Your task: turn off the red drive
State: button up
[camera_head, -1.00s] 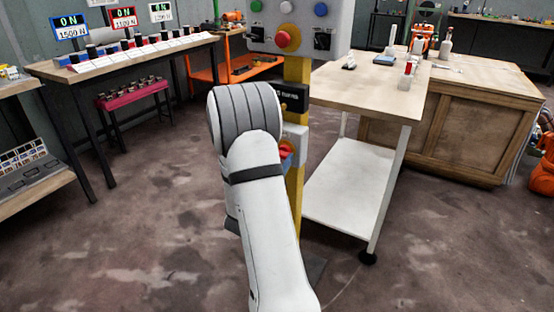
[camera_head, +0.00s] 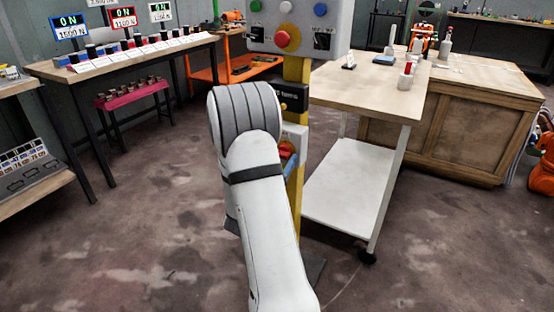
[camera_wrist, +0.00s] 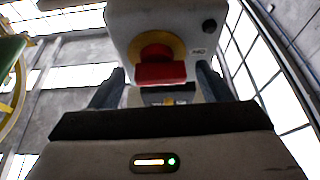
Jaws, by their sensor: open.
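The drives stand in a row on the bench at the back left, with signs above them. The red-framed sign (camera_head: 124,18) reads ON and 1100 N. A blue-framed sign (camera_head: 68,25) beside it reads ON and 1500 N. In the wrist view, my gripper (camera_wrist: 160,72) is open, one dark finger on each side of a red handle (camera_wrist: 160,73) in a yellow ring on a grey box (camera_wrist: 122,20). I cannot tell whether the fingers touch the handle. In the head view my gripper is hidden behind my forearm.
A yellow post (camera_head: 297,72) carries a grey panel with a red button (camera_head: 282,39) and a lower box partly behind my arm. A white-framed table (camera_head: 345,90) stands close to its right, a wooden cabinet (camera_head: 450,140) beyond.

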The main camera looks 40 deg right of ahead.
jog(key=v, duration=0.7)
jog(key=shift+a+f, duration=0.2)
jog(key=shift+a, duration=0.1)
jog(key=shift+s, duration=0.1)
jog(key=w+a+r+n+t+y+p, duration=0.2)
jog(key=w+a+r+y+p, duration=0.25)
jog(key=r+y+p, duration=0.2)
jog(key=w+a+r+n+t+y+p, duration=0.1)
jog(key=w+a+r+n+y+p, duration=0.1)
jog(key=w+a+r+y+p, duration=0.35)
jog(key=s+a+r+n+g+y+p, duration=0.2)
jog(key=s+a+r+n+y+p, duration=0.3)
jog(key=s+a+r+y+p, duration=0.4)
jog(key=s+a+r+n+g+p, duration=0.2)
jog(key=s+r, duration=0.4)
jog(key=s, duration=0.3)
jog(key=s+a+r+n+g+p, duration=0.2)
jog(key=s+r+g+p, duration=0.3)
jog(key=s, duration=0.4)
jog(key=shift+a+r+p, duration=0.35)
jog(key=shift+a+p, duration=0.1)
jog(key=shift+p, duration=0.3)
